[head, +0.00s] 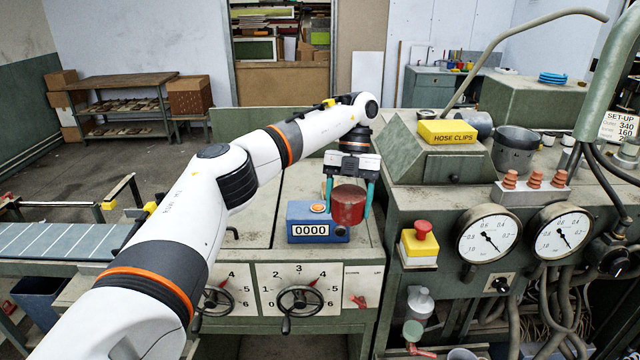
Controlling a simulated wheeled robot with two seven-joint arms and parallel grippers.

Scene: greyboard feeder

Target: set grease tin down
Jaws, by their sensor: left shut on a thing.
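The grease tin (348,205) is a dark red round tin. My left gripper (349,198) reaches in from the left and points down, its two teal fingers on either side of the tin, shut on it. I cannot tell whether the tin's base touches the surface. My right gripper is not in view.
A yellow hose clips box (447,132) sits on a sloped green housing to the right. A red emergency button (422,230) on a yellow box and two round gauges (486,234) are on the right front. The machine top left of the counter box is clear.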

